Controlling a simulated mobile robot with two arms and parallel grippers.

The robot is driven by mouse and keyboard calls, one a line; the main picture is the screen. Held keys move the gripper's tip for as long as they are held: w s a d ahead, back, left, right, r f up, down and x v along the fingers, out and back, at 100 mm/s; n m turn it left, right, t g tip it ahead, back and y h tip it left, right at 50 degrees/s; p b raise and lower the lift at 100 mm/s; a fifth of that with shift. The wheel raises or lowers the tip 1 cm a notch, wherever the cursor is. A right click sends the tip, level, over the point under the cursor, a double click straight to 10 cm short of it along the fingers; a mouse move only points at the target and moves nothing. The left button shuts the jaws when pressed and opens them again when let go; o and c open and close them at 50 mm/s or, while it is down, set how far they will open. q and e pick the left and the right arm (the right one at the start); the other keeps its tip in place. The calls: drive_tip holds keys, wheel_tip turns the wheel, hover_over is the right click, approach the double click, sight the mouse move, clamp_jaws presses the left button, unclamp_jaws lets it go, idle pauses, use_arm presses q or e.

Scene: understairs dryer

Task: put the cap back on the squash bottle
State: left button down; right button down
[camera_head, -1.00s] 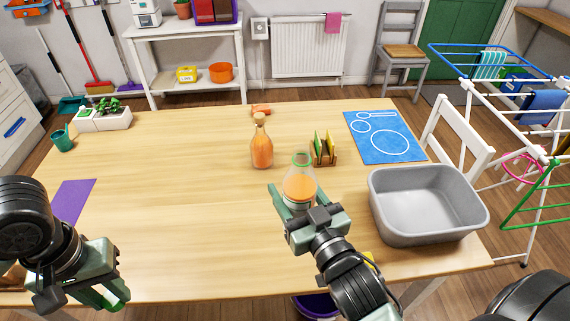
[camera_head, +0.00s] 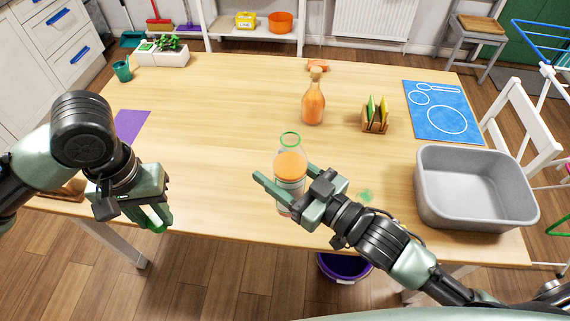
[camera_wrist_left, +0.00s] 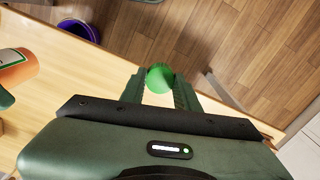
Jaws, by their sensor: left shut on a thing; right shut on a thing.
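The squash bottle (camera_head: 290,165) is clear with orange squash inside and an open green-rimmed neck at the top. It stands nearly upright near the table's front edge. My right gripper (camera_head: 284,190) is shut around its lower body. My left gripper (camera_head: 155,217) is shut on the green cap (camera_wrist_left: 160,78), which shows between its fingertips in the left wrist view. In the head view the left gripper is at the table's front edge, left of the bottle and apart from it. The bottle also shows at the left of the wrist view (camera_wrist_left: 15,68).
A corked orange bottle (camera_head: 313,103) and a wooden rack (camera_head: 375,118) stand behind the squash bottle. A grey basin (camera_head: 475,215) stands at the right, near a blue mat (camera_head: 440,118). A purple bucket (camera_head: 343,267) is on the floor.

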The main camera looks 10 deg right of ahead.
use_arm(q)
drive_tip(key=w+d+r+m, duration=0.1)
drive_tip(key=w+d+r, duration=0.2)
drive_tip(key=d+r, duration=0.25)
drive_tip(key=w+d+r+m, duration=0.1)
drive_tip(key=w+d+r, duration=0.25)
drive_tip(key=d, duration=0.35)
wheel_tip(320, 180, up, 14)
drive_tip(key=f+m, duration=0.1)
hover_over(291, 129)
drive_tip(key=shift+w+a+r, duration=0.15)
drive_tip(key=shift+a+r, duration=0.1)
drive_tip(key=shift+d+r, duration=0.3)
drive_tip(key=shift+f, duration=0.15)
drive_tip(key=shift+f, duration=1.85)
drive_tip(key=shift+f, duration=0.9)
